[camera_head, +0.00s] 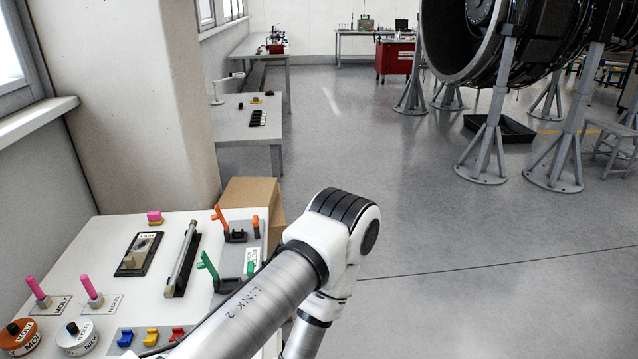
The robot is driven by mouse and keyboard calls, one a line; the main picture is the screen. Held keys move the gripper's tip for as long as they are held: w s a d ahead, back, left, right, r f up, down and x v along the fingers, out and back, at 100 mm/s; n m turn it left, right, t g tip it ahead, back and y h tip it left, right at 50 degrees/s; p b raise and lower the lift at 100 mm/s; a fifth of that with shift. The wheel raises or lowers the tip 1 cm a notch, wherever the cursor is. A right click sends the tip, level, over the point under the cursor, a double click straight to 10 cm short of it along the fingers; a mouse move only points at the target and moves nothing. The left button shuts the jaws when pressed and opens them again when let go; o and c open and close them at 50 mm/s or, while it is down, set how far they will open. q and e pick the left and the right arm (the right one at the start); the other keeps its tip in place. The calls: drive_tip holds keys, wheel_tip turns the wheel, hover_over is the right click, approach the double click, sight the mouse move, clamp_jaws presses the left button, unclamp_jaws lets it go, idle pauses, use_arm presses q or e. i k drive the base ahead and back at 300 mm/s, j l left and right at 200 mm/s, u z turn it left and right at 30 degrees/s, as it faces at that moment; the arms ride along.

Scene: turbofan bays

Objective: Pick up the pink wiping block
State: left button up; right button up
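A small pink block (154,215) sits on a yellow base at the back edge of the white worktable (95,243), left of the picture's middle. It looks like the wiping block, and its top and front are unobstructed. Two upright pink-handled tools (36,290) (91,289) stand farther forward on the same table. Neither gripper is in view. One of my arms crosses the lower middle, bent at its elbow, and hides the table's right front part.
The table also holds a black plate with a metal part (140,253), a rod on a stand (181,262), orange (221,222) and green (208,268) levers, labelled round tins (77,337) and coloured small blocks (151,337). A cardboard box (250,192) stands behind.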

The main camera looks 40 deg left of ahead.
sight(154, 218)
drive_tip(key=i+l, duration=0.35)
drive_tip(key=i, duration=0.25)
drive_tip(key=i+l, duration=0.4)
drive_tip(key=i, duration=0.15)
drive_tip(key=i+j+u, duration=0.15)
drive_tip(key=i+u, duration=0.25)
drive_tip(key=i+j+u, duration=0.1)
drive_tip(key=i+u, duration=0.85)
drive_tip(key=i, duration=0.4)
drive_tip(key=i+l+u, duration=0.15)
drive_tip(key=i, duration=0.4)
